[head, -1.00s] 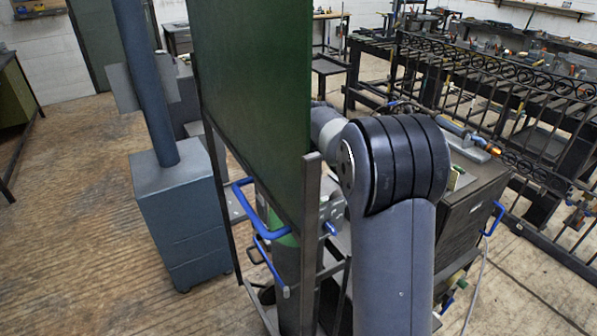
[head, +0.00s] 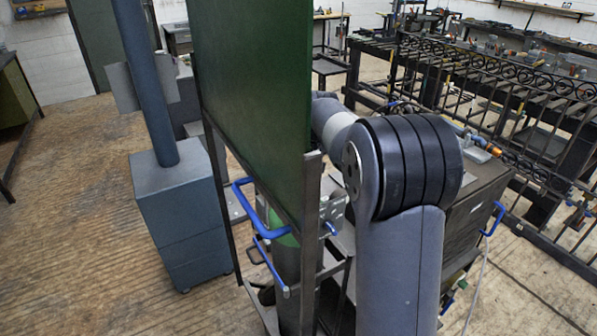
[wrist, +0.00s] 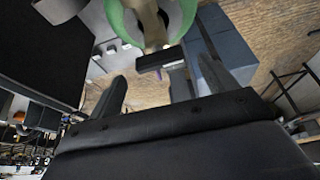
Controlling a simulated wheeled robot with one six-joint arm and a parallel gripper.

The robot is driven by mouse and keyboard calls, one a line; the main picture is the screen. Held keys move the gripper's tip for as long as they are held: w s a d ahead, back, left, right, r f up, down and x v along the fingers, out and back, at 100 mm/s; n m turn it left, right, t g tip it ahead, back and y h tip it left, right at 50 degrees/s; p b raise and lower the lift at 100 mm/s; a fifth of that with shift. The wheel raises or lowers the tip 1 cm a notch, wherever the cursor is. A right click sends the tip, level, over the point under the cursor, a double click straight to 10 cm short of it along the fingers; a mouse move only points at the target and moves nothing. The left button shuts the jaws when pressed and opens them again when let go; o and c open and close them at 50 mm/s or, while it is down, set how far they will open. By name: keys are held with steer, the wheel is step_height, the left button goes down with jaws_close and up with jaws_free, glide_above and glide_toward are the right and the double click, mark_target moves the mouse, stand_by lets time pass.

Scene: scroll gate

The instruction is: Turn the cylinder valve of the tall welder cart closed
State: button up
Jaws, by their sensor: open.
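The tall welder cart (head: 311,215) stands in the middle of the head view, with blue handles and a dark gas cylinder (head: 287,262) with a green shoulder. The cylinder valve is not clear in the head view. In the wrist view the green cylinder shoulder (wrist: 186,14) is at the top, with a pale metal valve neck below it and a dark bar-like valve handle (wrist: 160,60). My gripper (wrist: 163,75) is open, one finger on each side of the picture below the handle. The handle appears between the fingertips and ahead of them; contact is not visible. The head view hides my gripper.
A tall green panel (head: 250,90) rises on the cart and blocks part of the head view. A blue-grey cabinet with a post (head: 180,215) stands to the left. A dark box-like unit (head: 470,220) and iron railings (head: 540,110) are at right. Wooden floor at left is open.

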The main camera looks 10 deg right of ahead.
steer(key=v, duration=0.8)
steer(key=shift+r+b, duration=0.15)
steer(key=shift+b, duration=0.2)
steer(key=p+x, duration=0.1)
steer(key=x, duration=0.9)
steer(key=shift+w+f, duration=0.1)
steer(key=shift+f, duration=0.35)
steer(key=shift+r, duration=0.1)
